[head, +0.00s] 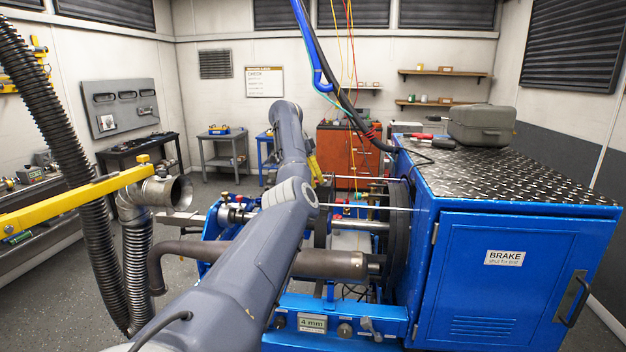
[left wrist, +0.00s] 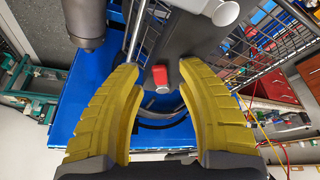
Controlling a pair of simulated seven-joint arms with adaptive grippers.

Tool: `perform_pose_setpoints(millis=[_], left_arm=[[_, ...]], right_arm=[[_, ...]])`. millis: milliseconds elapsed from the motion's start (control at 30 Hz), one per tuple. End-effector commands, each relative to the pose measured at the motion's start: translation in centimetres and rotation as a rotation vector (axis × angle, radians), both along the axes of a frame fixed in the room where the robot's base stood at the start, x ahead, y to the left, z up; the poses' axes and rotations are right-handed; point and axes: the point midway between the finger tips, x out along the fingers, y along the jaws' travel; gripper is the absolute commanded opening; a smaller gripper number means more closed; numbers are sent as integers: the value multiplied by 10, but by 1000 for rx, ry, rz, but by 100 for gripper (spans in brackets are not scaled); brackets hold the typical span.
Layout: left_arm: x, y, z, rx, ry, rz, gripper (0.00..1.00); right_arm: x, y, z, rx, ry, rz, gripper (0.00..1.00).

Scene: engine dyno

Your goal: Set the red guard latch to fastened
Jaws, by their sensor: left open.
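In the left wrist view, the small red guard latch (left wrist: 160,75) shows near the middle, against a dark grey surface beside a blue panel. My left gripper (left wrist: 161,68) has two yellow fingers spread wide, with the red latch between their tips in the picture. I cannot tell how deep the latch lies between them or whether anything touches it. In the head view, only a bit of the yellow fingers (head: 315,165) shows behind my left arm, and I cannot make out the latch there. My right gripper is not in view.
A wire mesh guard (left wrist: 262,45) runs close at the right of the left wrist view. In the head view, the blue brake cabinet (head: 500,285) stands right of the engine rig. An exhaust pipe (head: 330,264) and a yellow boom (head: 75,202) lie near my left arm.

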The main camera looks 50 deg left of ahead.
Motion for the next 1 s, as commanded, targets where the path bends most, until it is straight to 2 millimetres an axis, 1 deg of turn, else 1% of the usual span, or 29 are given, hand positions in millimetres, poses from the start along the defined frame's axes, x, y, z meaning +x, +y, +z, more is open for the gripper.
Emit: perform_pose_setpoints(millis=[67,300,400,767,1000], left_arm=[[0,0,0,0,0,0,38],[0,0,0,0,0,0,10],[0,0,0,0,0,0,0],[0,0,0,0,1,-4,0],[1,5,0,-5,2,-93,0]], right_arm=[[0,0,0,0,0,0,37],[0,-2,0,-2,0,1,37],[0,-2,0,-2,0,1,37],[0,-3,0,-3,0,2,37],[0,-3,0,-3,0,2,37]])
